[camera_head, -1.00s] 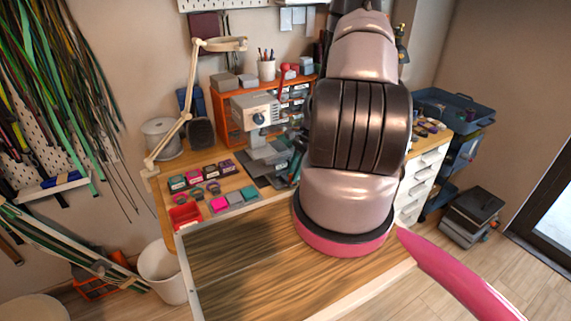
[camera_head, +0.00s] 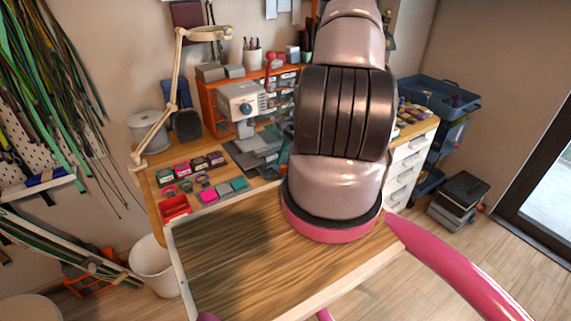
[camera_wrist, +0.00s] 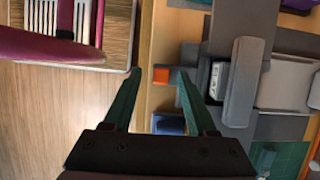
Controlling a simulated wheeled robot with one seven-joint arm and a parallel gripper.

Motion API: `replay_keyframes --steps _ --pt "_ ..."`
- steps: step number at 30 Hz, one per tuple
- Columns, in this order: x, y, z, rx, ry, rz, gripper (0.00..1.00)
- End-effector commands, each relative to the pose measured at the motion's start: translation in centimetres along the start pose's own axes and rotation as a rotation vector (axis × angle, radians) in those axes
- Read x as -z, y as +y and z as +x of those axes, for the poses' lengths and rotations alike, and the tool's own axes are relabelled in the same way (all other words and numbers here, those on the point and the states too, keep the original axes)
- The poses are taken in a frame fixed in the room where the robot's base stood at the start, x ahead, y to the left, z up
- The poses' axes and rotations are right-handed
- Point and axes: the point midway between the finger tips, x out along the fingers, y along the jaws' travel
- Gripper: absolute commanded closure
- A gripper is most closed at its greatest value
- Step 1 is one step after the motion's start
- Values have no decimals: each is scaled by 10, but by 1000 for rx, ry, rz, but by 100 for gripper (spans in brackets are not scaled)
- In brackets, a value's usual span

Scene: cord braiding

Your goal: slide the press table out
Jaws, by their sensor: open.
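The press, a pale grey machine (camera_head: 242,102) with a dark round knob, stands on the desk in the head view. Flat grey plates (camera_head: 258,155) lie at its foot; I cannot tell which is its sliding table. In the wrist view, grey plates and blocks (camera_wrist: 285,80) and an upright grey bar (camera_wrist: 245,80) fill the right side. My gripper (camera_wrist: 159,76) is open, with its two dark green fingers apart. A small orange piece (camera_wrist: 161,75) shows between the fingertips; I cannot tell if they touch it. My arm hides the gripper in the head view.
Cord spools, a red tray (camera_head: 174,208) and a lamp (camera_head: 175,90) are on the left of the desk. An orange drawer rack (camera_head: 210,100) stands behind the press. White drawers (camera_head: 408,165) are at right.

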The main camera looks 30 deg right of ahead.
Motion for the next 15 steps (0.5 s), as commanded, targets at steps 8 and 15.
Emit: replay_keyframes --steps 8,15 --pt "0 -1 -38 2 4 -2 43" --pt "0 0 -76 2 3 -1 43"
